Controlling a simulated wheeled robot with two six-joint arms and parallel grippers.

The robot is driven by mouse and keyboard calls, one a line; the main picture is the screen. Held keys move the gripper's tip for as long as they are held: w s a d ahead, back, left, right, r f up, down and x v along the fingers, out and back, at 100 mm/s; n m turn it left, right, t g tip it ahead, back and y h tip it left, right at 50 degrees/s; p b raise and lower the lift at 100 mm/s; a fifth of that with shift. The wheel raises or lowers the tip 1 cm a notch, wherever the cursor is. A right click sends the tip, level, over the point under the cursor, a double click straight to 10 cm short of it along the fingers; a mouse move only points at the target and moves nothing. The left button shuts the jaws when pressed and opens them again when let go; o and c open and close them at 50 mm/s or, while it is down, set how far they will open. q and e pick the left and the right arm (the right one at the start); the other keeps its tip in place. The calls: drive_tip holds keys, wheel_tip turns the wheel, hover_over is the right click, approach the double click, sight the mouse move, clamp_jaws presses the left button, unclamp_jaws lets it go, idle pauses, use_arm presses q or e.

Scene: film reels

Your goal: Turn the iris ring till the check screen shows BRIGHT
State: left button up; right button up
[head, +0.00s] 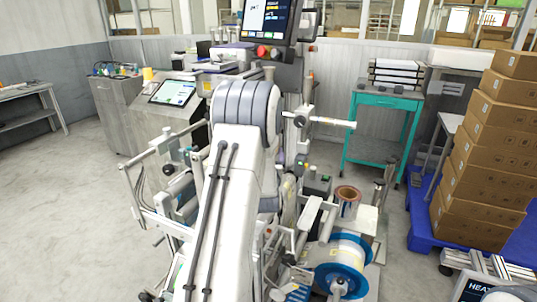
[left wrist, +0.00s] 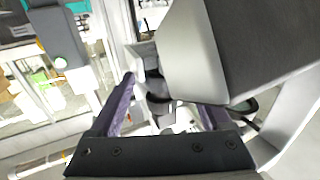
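In the left wrist view my left gripper (left wrist: 165,94) has its two dark purple fingers spread apart. A dark round part (left wrist: 158,106) on a pale mount shows between and beyond them; I cannot tell whether they touch it. A large grey-and-white body (left wrist: 245,50) partly hides the right finger. I cannot pick out the iris ring for sure. In the head view a monitor (head: 265,20) at the top shows a display too small to read, so I cannot tell whether it is the check screen. A large white arm of mine fills the middle; no gripper shows there.
A tilted tablet (head: 174,92) stands on a cabinet at left. A reel with blue flanges (head: 340,281) sits at the lower right of the machine. A teal cart (head: 383,101) and stacked cartons (head: 490,150) on a blue pallet stand at right. Grey floor at left is clear.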

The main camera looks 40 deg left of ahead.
use_arm(q)
drive_tip(key=b+v, duration=0.2)
drive_tip(key=v, duration=0.8)
drive_tip(key=shift+s+d, duration=0.15)
drive_tip(key=shift+s, duration=0.05)
drive_tip(key=w+d+f+m+g+h+p, duration=0.1)
drive_tip(key=d+m+g+h+p, duration=0.5)
drive_tip(key=d, duration=1.7)
drive_tip(key=s+d+m+g+h, duration=0.2)
drive_tip(key=s+d+m+h, duration=0.2)
drive_tip(key=s+d+h, duration=0.55)
drive_tip(key=s+d+r+m+g+y+p, duration=0.1)
drive_tip(key=s+d+m+g+y, duration=0.1)
drive_tip(key=s, duration=0.7)
drive_tip(key=s+d+r+m+g+y+p, duration=0.1)
drive_tip(key=s+g, duration=0.3)
drive_tip(key=s, duration=0.5)
drive_tip(key=shift+s+d+r+m+y, duration=0.35)
drive_tip(key=shift+s+d+r+m, duration=0.1)
drive_tip(key=shift+m, duration=0.45)
